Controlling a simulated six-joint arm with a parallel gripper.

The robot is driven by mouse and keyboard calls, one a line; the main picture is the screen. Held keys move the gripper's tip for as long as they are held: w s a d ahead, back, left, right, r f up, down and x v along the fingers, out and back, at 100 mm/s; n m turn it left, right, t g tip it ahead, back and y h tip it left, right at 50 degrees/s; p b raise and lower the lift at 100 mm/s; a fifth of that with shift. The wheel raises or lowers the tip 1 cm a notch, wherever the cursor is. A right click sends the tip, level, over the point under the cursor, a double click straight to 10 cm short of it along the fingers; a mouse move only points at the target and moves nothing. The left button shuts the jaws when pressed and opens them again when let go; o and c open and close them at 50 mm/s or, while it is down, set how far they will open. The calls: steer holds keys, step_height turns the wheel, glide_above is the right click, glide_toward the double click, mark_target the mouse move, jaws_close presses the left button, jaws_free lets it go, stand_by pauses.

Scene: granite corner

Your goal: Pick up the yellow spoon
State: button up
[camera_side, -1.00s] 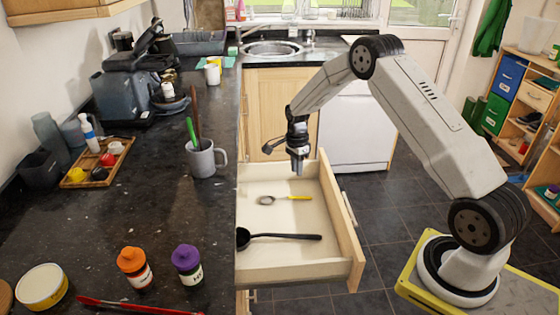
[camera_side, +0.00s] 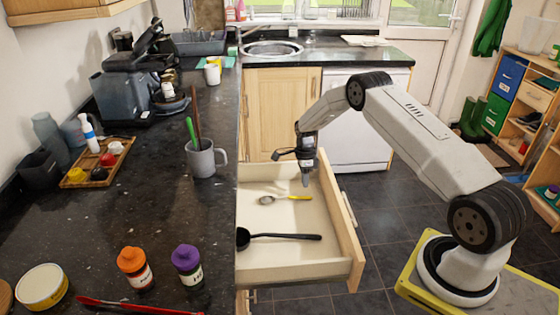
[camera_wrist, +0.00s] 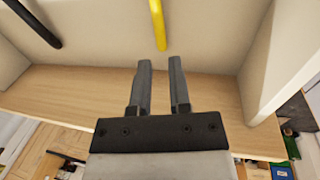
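The yellow spoon (camera_side: 292,198) lies flat in the open drawer, its yellow handle pointing right and its grey bowl to the left. In the wrist view its yellow handle (camera_wrist: 158,24) shows at the top, just beyond my fingertips; the bowl is out of that view. My gripper (camera_side: 306,183) points down above the drawer, near the handle's right end. In the wrist view my gripper (camera_wrist: 160,64) has its two fingers apart with nothing between them. The handle end lines up roughly with the gap between the fingers.
The drawer (camera_side: 290,262) has a raised wooden front (camera_side: 343,215) at the right. A black ladle (camera_side: 280,237) lies nearer in the drawer. The counter on the left holds a grey mug (camera_side: 203,160) and jars (camera_side: 186,262). Much of the drawer floor is clear.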

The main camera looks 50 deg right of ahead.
mark_target(305, 197)
steer(key=shift+f, duration=0.2)
steer(key=shift+s+a+f, duration=0.1)
steer(key=shift+s+f, duration=0.05)
steer(key=shift+f, duration=0.65)
steer(key=shift+s+a+f, duration=0.1)
steer(key=shift+a+f, duration=0.05)
steer(key=shift+f, duration=0.7)
steer(key=shift+s+a+f, duration=0.1)
steer(key=shift+s+f, duration=0.05)
steer(key=shift+f, duration=0.65)
jaws_close()
